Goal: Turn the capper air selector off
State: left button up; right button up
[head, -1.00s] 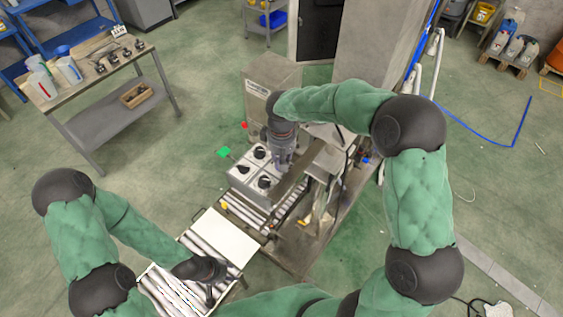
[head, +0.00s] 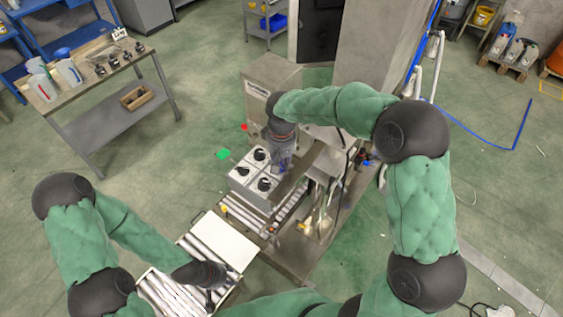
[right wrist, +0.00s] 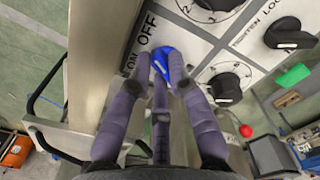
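A grey control box (head: 248,192) with several black rotary knobs stands on the line in the head view. In the right wrist view its panel shows a blue selector knob (right wrist: 167,62) beside the ON and OFF lettering. My right gripper (head: 281,168) is over the box's right side. In the right wrist view the fingers (right wrist: 161,72) converge on both sides of the blue knob and seem to touch it; they partly hide it, so its exact setting is unclear. My left gripper (head: 209,288) hangs over the roller conveyor, far from the box, its fingers too small to read.
Other black knobs, such as one (right wrist: 225,85), sit close to the fingers. A side table (head: 85,75) with jugs stands at the back left. Open floor lies between.

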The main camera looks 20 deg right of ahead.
jog(key=o, duration=0.3)
notch_tip(320, 180, up, 12)
dwell(0.6)
jog(key=shift+f, duration=0.1)
dwell(0.4)
